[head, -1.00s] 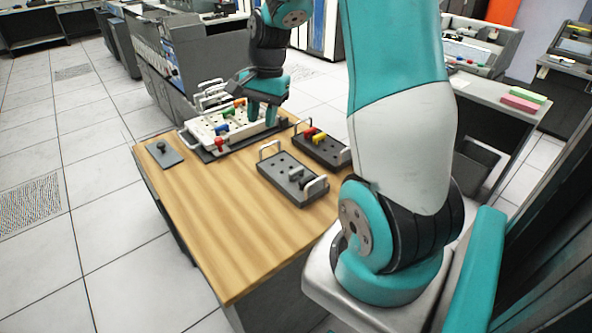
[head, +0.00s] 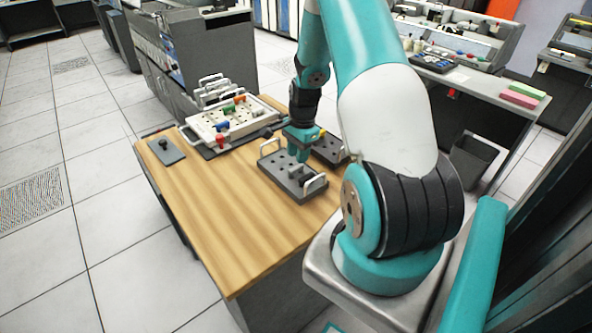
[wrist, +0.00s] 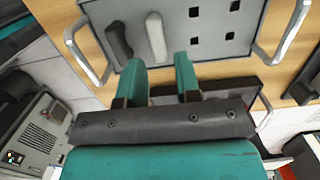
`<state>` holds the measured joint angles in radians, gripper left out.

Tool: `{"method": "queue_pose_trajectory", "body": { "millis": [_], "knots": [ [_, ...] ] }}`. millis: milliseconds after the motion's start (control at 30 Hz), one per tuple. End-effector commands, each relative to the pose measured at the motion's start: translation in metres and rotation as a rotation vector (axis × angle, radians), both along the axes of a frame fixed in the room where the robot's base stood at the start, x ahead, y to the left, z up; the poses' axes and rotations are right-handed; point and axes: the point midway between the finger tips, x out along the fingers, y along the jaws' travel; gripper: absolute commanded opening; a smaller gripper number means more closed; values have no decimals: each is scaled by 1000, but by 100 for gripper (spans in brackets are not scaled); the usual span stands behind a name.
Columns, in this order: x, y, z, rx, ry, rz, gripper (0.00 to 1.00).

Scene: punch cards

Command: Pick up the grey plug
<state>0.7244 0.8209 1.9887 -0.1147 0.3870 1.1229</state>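A grey tray with two pale handles (head: 293,192) lies on the wooden table; it also shows in the wrist view (wrist: 218,42). In the wrist view it holds a dark grey plug (wrist: 119,41) and a pale grey plug (wrist: 156,38) side by side; I cannot tell which is the one named. Several square holes beside them are empty. My gripper (head: 300,158) is over this tray. In the wrist view my gripper (wrist: 161,68) is open and empty, its fingertips apart below the pale plug in the picture. In the head view my gripper partly hides the tray.
A white board with coloured plugs (head: 213,127) stands behind the tray, to the left. A second dark tray (head: 332,150) is close on the right. A small grey plate with a dark knob (head: 165,150) lies at the table's left. The wooden table's front (head: 230,240) is clear.

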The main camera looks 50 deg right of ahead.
Motion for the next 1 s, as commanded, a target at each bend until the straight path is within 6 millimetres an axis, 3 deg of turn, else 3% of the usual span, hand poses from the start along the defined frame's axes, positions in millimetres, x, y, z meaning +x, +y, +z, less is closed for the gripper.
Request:
{"method": "queue_pose_trajectory", "body": {
  "millis": [400, 667, 800, 1000],
  "knots": [
    [-1, 10, -48, 1, 1, 1, 31],
    [-1, 10, -52, 0, -1, 0, 31],
    [-1, 10, -51, 0, -1, 0, 1],
    [-1, 10, -51, 0, -1, 0, 0]
  ]
}}
